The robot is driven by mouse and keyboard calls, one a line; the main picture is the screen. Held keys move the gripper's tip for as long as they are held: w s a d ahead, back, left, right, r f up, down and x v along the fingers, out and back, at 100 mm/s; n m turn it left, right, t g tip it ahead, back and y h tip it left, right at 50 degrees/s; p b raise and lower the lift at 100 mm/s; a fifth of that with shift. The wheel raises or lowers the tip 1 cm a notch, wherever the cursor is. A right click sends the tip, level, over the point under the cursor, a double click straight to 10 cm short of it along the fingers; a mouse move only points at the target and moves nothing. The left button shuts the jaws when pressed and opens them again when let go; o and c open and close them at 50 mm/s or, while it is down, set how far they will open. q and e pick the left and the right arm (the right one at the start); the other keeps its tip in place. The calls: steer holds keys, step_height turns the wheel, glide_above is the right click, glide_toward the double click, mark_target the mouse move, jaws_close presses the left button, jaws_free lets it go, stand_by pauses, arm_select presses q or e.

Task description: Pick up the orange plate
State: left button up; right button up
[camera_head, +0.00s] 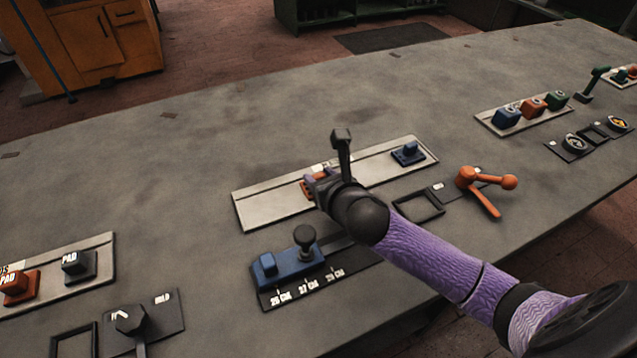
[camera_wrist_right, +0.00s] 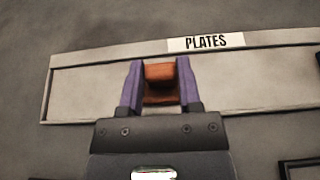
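The orange plate (camera_wrist_right: 160,74) sits on the pale strip labelled PLATES in the right wrist view, between the two purple fingers of my right gripper (camera_wrist_right: 160,80). The fingers stand on either side of its raised block with little or no gap; whether they press on it I cannot tell. In the head view the orange plate (camera_head: 307,189) is mostly hidden behind my right gripper (camera_head: 318,180), which reaches in from the lower right. The plate appears to rest on the strip. My left gripper is in neither view.
A blue slider block with a black knob (camera_head: 305,238) stands in front. An orange lever (camera_head: 480,185) and an empty black frame (camera_head: 418,207) are to the right. The bench behind the strip is clear.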

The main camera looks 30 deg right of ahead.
jaws_close()
